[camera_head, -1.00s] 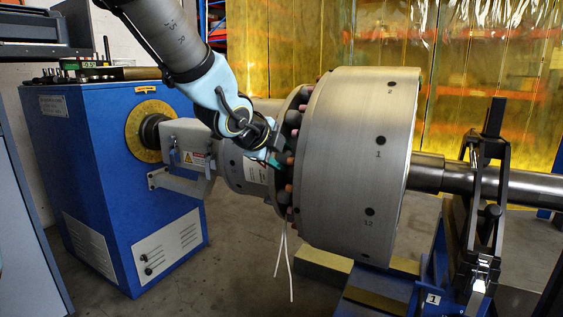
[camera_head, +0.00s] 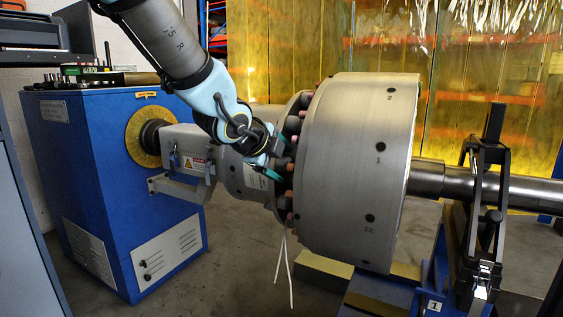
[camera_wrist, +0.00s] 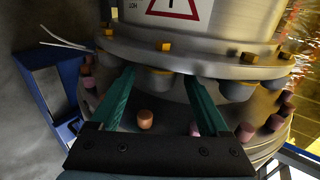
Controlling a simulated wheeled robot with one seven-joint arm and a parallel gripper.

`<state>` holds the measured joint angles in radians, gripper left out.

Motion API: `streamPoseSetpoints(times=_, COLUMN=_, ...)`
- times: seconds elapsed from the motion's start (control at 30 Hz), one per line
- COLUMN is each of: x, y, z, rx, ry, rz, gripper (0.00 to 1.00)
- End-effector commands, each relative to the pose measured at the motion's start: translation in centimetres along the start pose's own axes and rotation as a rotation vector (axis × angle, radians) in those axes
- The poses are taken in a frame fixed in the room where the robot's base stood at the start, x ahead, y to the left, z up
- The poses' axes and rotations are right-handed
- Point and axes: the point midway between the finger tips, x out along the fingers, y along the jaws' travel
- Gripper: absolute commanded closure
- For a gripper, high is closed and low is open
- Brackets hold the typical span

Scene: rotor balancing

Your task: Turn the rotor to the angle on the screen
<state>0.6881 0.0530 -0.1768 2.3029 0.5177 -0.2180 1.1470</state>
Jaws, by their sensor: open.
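The rotor (camera_head: 345,170) is a large grey metal drum on a horizontal shaft. The marks 2, 1 and 12 run down its rim, with 1 near mid-height. Its left face carries a ring of reddish-brown pegs, which also shows in the wrist view (camera_wrist: 145,118). My gripper (camera_head: 277,172) is at this ring, between the rotor and the coupling flange. In the wrist view, my gripper's green fingers (camera_wrist: 160,82) are apart. A grey bolt end shows between their tips, and a peg lies nearer the palm; contact cannot be told. No target angle is readable.
A blue drive cabinet (camera_head: 88,185) with a yellow dial ring (camera_head: 143,137) stands left. A bearing stand (camera_head: 485,215) holds the shaft at right. Two white strands (camera_head: 285,270) hang below the flange. Yellow curtains close off the back.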

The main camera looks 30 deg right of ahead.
Motion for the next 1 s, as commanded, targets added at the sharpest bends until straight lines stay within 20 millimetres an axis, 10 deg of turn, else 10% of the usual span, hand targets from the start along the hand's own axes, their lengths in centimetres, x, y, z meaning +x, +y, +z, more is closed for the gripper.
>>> streamPoseSetpoints(times=0.5, x=-9.1, y=-0.4, z=0.0, rx=0.001, ry=-0.001, rz=-0.002, gripper=0.21)
streamPoseSetpoints(times=1.0, x=-10.5, y=0.0, z=0.0, rx=-0.001, ry=0.0, rz=0.0, gripper=0.21)
